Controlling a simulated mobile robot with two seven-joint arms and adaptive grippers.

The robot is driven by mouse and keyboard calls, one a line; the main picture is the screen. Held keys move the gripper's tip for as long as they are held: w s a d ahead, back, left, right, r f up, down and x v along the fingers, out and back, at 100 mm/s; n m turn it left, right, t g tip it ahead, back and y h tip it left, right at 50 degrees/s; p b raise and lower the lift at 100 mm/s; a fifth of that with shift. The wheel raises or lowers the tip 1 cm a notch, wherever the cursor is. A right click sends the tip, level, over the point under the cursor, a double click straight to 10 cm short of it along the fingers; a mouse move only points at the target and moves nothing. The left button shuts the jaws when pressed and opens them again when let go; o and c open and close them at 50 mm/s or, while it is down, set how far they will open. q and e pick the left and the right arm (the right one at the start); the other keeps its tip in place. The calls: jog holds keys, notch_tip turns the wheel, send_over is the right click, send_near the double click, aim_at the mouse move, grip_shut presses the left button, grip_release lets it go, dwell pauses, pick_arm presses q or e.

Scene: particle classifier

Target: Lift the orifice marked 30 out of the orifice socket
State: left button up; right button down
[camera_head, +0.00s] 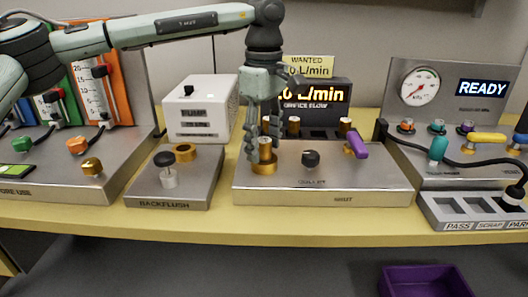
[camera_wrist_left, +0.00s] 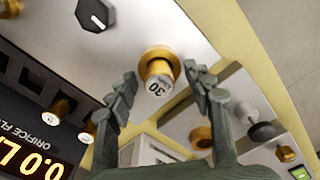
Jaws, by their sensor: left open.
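The orifice marked 30 (camera_wrist_left: 160,80) is a brass plug with a white end face. It sits in the brass orifice socket (camera_wrist_left: 150,55) on the metal outlet panel, whose brass ring also shows in the head view (camera_head: 264,169). My left gripper (camera_head: 264,150) points down over the socket. Its two fingers are open on either side of the orifice, and in the left wrist view (camera_wrist_left: 158,82) gaps show between the fingers and the plug. The fingers mostly hide the orifice in the head view. My right gripper is not in view.
Behind the socket stand other brass orifices (camera_head: 294,125) by the orifice flow display (camera_head: 314,93). A black knob (camera_head: 311,158) and a purple lever (camera_head: 356,144) lie to the right. The backflush block (camera_head: 176,180) and pump box (camera_head: 199,107) stand left.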

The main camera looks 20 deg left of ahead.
pick_arm(q)
jog(key=shift+f, duration=0.25)
jog(key=c, duration=0.9)
grip_shut()
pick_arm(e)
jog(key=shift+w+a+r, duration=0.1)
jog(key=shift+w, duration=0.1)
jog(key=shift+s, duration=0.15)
